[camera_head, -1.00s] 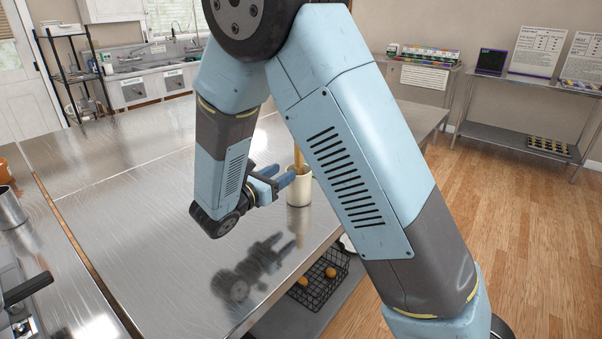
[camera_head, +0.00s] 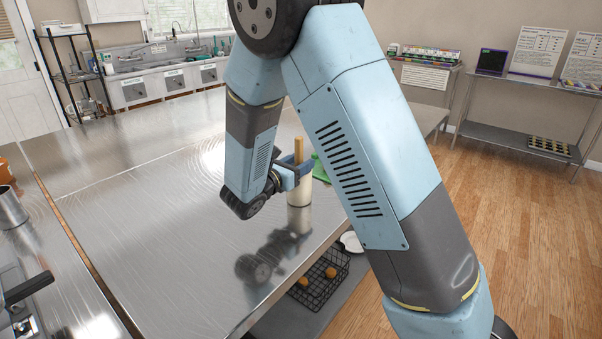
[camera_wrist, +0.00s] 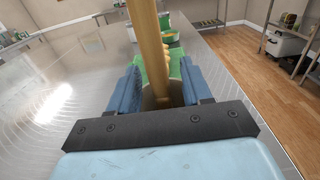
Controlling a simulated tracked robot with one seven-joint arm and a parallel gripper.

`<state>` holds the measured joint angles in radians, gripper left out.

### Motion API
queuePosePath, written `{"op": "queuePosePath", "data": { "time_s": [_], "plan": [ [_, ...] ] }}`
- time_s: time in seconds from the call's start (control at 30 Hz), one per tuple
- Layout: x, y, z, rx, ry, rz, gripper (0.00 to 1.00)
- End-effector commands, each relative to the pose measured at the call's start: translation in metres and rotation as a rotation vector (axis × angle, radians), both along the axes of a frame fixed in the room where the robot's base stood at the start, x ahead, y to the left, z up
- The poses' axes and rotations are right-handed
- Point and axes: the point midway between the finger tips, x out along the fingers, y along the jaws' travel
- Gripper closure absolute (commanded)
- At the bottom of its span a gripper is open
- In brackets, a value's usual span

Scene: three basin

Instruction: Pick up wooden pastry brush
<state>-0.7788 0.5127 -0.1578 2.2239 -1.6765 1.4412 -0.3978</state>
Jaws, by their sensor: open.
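The wooden pastry brush (camera_head: 299,150) stands upright in a cream cylindrical holder (camera_head: 299,192) on the steel table. In the wrist view its light wooden handle (camera_wrist: 148,50) rises between my fingers. My gripper (camera_head: 292,176) is at the top of the holder, with its blue fingers on either side of the handle. In the wrist view my gripper (camera_wrist: 157,85) is open, with gaps visible beside the handle. The holder's mouth is partly hidden below the fingers, and the brush's lower end is hidden inside it.
The steel table (camera_head: 150,200) is clear to the left of the holder. A green item (camera_head: 320,168) lies behind it, partly hidden by my arm. A black wire basket (camera_head: 320,280) with orange-brown items sits on the shelf below the table edge.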

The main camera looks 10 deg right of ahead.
Motion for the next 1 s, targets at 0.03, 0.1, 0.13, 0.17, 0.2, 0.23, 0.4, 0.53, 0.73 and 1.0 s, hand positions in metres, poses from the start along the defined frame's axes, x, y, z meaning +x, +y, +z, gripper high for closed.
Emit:
{"op": "queuePosePath", "data": {
  "time_s": [0.03, 0.1, 0.13, 0.17, 0.2, 0.23, 0.4, 0.53, 0.73, 1.0],
  "plan": [
    [0.000, 0.000, 0.000, 0.000, 0.000, 0.000, 0.52],
    [0.000, 0.000, 0.000, 0.000, 0.000, 0.000, 0.59],
    [0.000, 0.000, 0.000, 0.000, 0.000, 0.000, 0.62],
    [0.000, 0.000, 0.000, 0.000, 0.000, 0.000, 0.64],
    [0.000, 0.000, 0.000, 0.000, 0.000, 0.000, 0.68],
    [0.000, 0.000, 0.000, 0.000, 0.000, 0.000, 0.71],
    [0.000, 0.000, 0.000, 0.000, 0.000, -0.001, 0.87],
    [0.000, 0.000, 0.000, -0.001, -0.001, -0.001, 1.00],
    [0.000, 0.000, 0.000, -0.001, -0.001, -0.001, 1.00],
    [0.000, 0.000, 0.011, 0.001, -0.002, -0.001, 1.00]
  ]
}}
